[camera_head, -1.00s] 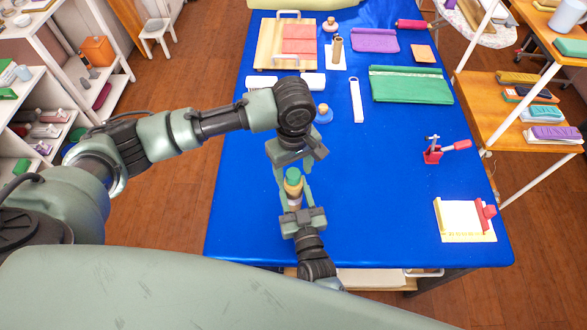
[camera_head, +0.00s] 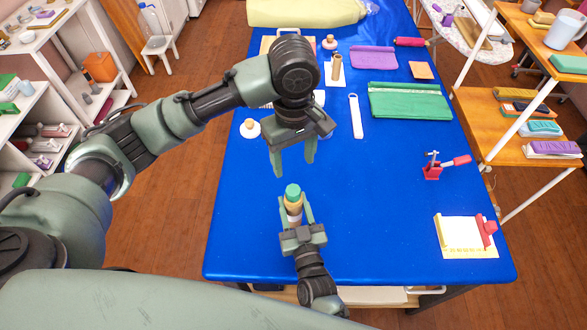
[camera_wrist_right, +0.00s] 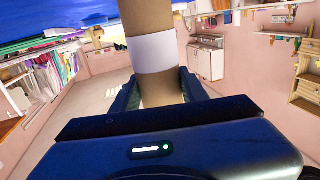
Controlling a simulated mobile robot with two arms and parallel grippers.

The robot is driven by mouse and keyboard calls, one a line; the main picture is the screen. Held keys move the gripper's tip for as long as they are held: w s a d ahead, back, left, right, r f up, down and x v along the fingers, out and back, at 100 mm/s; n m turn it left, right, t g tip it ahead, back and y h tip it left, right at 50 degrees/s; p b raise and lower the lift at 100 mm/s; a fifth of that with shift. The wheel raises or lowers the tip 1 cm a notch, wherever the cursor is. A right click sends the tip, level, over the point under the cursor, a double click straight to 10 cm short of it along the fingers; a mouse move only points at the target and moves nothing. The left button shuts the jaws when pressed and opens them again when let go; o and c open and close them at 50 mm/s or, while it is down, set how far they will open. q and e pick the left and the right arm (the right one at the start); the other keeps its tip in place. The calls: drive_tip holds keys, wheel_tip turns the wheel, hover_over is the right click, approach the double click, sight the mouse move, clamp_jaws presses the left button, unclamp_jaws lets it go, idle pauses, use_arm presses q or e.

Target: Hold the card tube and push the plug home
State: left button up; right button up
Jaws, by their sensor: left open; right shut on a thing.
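The card tube (camera_head: 294,208) is tan with a white band and stands roughly upright over the blue table. My right gripper (camera_head: 295,213) is shut around it; the tan tube (camera_wrist_right: 149,18) and its white band (camera_wrist_right: 153,54) also show between the fingers in the right wrist view. The green plug (camera_head: 293,191) sits at the tube's top end; how deep it is in the tube I cannot tell. My left gripper (camera_head: 294,168) is open and empty, pointing down just above the plug and apart from it.
The blue table (camera_head: 370,210) is clear right of the tube. Farther back lie a green cloth (camera_head: 410,104), a purple cloth (camera_head: 374,59) and a white strip (camera_head: 356,116). A red clamp (camera_head: 432,170) and a cream pad (camera_head: 460,236) are at the right.

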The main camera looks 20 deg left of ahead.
use_arm(q)
drive_tip(key=shift+r, duration=0.35)
use_arm(e)
drive_tip(key=shift+f, duration=0.1)
drive_tip(key=o, duration=1.4)
drive_tip(key=v, duration=1.2)
